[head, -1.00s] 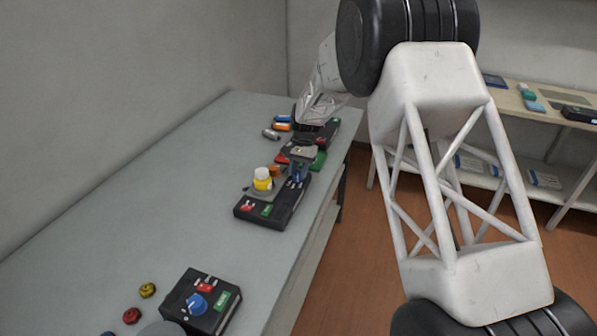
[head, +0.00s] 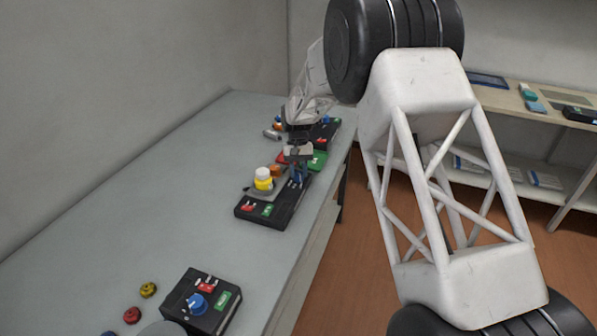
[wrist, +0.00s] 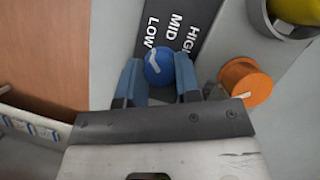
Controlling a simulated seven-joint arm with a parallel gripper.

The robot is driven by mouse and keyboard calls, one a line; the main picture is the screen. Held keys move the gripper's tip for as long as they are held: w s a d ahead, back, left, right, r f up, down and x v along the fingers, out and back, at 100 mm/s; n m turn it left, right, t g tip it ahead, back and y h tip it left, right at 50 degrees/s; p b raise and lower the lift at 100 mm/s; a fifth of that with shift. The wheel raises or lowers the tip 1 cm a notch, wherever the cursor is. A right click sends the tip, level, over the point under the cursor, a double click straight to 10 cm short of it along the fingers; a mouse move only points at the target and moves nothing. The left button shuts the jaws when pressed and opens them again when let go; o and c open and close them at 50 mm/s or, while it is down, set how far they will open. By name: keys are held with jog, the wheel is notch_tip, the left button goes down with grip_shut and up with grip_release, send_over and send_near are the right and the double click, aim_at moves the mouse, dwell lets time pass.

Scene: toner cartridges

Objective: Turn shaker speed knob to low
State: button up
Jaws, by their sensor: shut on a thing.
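The shaker (head: 277,213) is a black box on the bench, with a grey platform bearing a yellow bottle. Its blue speed knob (wrist: 158,67) shows in the wrist view beside the LOW, MID and HIGH labels (wrist: 172,34). The knob's white pointer mark leans toward the LOW label. My gripper (wrist: 160,78) is shut on the knob, one blue finger on each side. In the head view my gripper (head: 298,170) points down at the far end of the shaker and mostly hides the knob.
An orange spool-shaped part (wrist: 246,82) sits close to the right finger in the wrist view. Another black device (head: 322,135) stands behind the shaker, and one (head: 203,303) with a blue knob stands nearer. The bench's left side is clear.

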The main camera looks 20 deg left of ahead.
jog(key=o, duration=0.6)
jog(key=shift+o, duration=0.2)
jog(key=shift+m, duration=0.4)
jog(key=m+y, duration=0.1)
jog(key=m, duration=0.2)
jog(key=shift+d+y, duration=0.1)
jog(key=shift+y, duration=0.2)
jog(key=m+y, duration=0.1)
jog(key=m, duration=0.4)
jog(key=shift+d+y, duration=0.1)
jog(key=shift+y, duration=0.3)
jog(key=v, duration=0.8)
jog(key=s+d+r+t, duration=0.1)
jog(key=s+d+r, duration=0.3)
jog(key=d+r, duration=0.3)
jog(key=s+d+r+t, duration=0.1)
jog(key=s+d+r, duration=0.3)
jog(key=d, duration=0.8)
jog(key=shift+s+d+r+n, duration=0.15)
jog(key=shift+d+r+n, duration=0.15)
jog(key=shift+r, duration=1.1)
